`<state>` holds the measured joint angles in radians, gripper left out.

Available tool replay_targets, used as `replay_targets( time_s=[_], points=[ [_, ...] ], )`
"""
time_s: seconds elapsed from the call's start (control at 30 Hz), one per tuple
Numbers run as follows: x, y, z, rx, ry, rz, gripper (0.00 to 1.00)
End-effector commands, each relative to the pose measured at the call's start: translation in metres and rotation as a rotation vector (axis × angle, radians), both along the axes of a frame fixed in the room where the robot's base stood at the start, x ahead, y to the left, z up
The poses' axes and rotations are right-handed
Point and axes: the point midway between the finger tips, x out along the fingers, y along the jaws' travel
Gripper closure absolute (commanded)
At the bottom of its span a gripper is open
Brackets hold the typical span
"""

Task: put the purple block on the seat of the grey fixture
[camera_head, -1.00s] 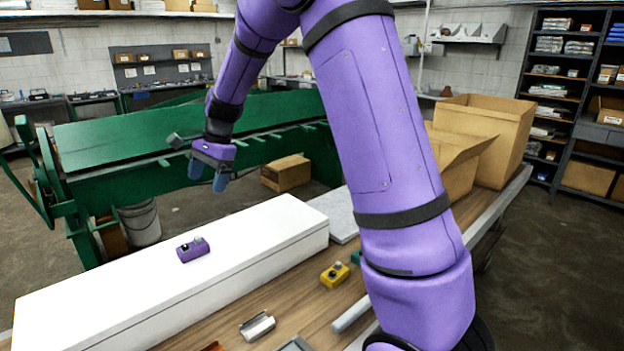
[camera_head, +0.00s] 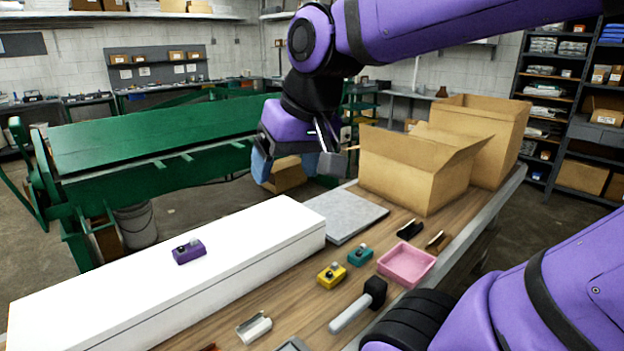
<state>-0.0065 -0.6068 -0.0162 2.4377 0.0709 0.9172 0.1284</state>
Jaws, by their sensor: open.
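The purple block (camera_head: 189,251), with a small dark knob and a grey knob on top, sits on the long white box (camera_head: 110,290) at the left. My gripper (camera_head: 298,165) is open and empty, with its blue-grey fingers pointing down. In the picture it is up and right of the purple block, clear of it, above the grey slab's far side. A small silver-grey open cradle (camera_head: 254,328) lies on the wooden table near the front. A grey piece (camera_head: 293,344) is cut off by the bottom edge. I cannot tell which of these is the grey fixture.
On the table (camera_head: 300,303) are a flat grey slab (camera_head: 345,212), a yellow block (camera_head: 332,275), a teal block (camera_head: 360,255), a pink tray (camera_head: 406,264) and a mallet (camera_head: 358,307). Open cardboard boxes (camera_head: 412,172) stand at the back right. A green machine (camera_head: 150,130) is behind.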

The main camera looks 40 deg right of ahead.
Motion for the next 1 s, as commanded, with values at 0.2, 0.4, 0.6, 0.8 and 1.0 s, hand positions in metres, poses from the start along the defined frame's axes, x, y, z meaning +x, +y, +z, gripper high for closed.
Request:
replay_targets(
  time_s=[0.2, 0.4, 0.6, 0.8, 1.0],
  points=[
    [-0.039, -0.004, -0.009, -0.104, -0.061, 0.112, 0.22],
    [-0.048, -0.005, -0.012, -0.131, -0.072, 0.14, 0.0],
    [-0.037, -0.005, -0.01, -0.13, -0.067, 0.139, 0.0],
    [0.013, -0.003, -0.008, -0.13, -0.054, 0.132, 0.0],
    [0.077, 0.002, -0.016, -0.132, -0.044, 0.128, 0.0]
  ],
)
